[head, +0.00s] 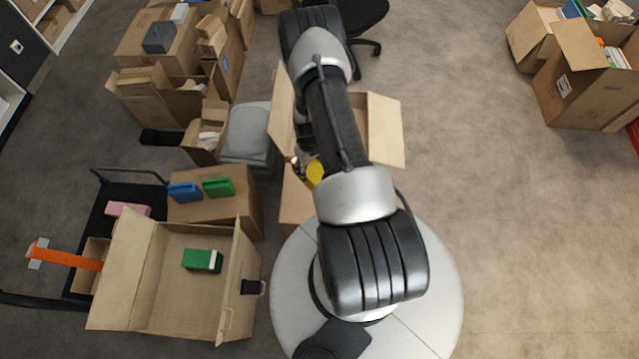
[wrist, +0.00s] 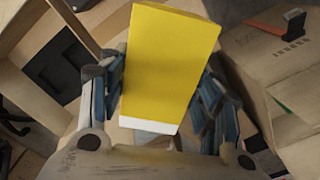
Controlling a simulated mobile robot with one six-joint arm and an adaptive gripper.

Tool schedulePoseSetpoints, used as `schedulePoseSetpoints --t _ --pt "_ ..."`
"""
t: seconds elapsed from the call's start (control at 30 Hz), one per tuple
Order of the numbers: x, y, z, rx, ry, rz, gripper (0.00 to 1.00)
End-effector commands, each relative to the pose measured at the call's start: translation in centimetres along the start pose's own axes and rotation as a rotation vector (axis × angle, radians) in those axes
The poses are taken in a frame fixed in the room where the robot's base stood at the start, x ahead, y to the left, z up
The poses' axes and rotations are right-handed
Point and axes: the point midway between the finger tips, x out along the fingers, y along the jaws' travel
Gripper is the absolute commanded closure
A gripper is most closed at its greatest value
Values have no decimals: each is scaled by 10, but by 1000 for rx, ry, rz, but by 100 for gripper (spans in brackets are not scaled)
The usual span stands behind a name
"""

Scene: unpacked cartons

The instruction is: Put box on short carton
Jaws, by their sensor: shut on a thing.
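A yellow box with a white end (wrist: 168,60) is between the fingers of my gripper (wrist: 155,95) in the wrist view. The fingers press on its two sides, and it is tilted. In the head view a small part of the yellow box (head: 315,173) shows left of my arm, over an open carton (head: 385,130) that my arm mostly hides. A low closed carton (head: 240,212) stands to the left, with a blue box (head: 184,191) and a green box (head: 218,187) on top. I cannot tell for sure which carton is the short one.
An open carton (head: 150,275) at the lower left holds another green box (head: 202,260). A dark cart (head: 120,192) carries a pink box (head: 128,209). Stacked cartons (head: 165,55) fill the upper left. The floor at right is largely clear.

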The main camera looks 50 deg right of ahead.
Motion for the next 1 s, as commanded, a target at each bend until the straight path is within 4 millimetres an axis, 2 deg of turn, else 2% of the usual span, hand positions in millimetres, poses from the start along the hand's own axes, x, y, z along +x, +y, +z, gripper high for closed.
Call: schedulePoseSetpoints --t 0.03,0.1,0.4,0.5,0.67,0.9,1.0 --pt "18 -1 1 0 -3 -1 79" --pt "37 -1 1 0 -2 -1 79" --pt "112 -1 0 1 -1 0 79" --pt "126 -1 0 1 0 0 79" --pt "136 -1 0 1 0 0 79" --pt "171 -1 0 1 1 1 79" --pt "176 -1 0 1 1 1 79"
